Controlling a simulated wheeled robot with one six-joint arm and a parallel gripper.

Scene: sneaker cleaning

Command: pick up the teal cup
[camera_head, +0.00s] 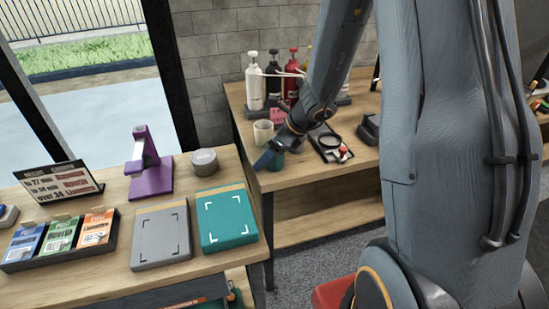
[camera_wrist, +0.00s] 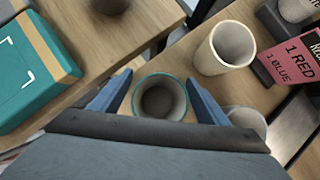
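The teal cup (camera_wrist: 160,78), seen from above by its teal rim and grey inside, stands between the two fingers of my gripper (camera_wrist: 159,75) in the wrist view. The fingers are apart, one on each side of the cup, with a narrow gap showing beside the rim. The cup's lower body is hidden from the wrist camera. In the head view my gripper (camera_head: 268,158) is low at the left front corner of the back table, and I cannot clearly make out the teal cup there.
A cream cup (camera_wrist: 212,62) stands close to the right finger; it also shows in the head view (camera_head: 262,136). Another pale cup (camera_wrist: 248,120) is partly hidden behind that finger. A red label card (camera_wrist: 295,58) is at the right. A teal box (camera_head: 228,222) lies on the left table.

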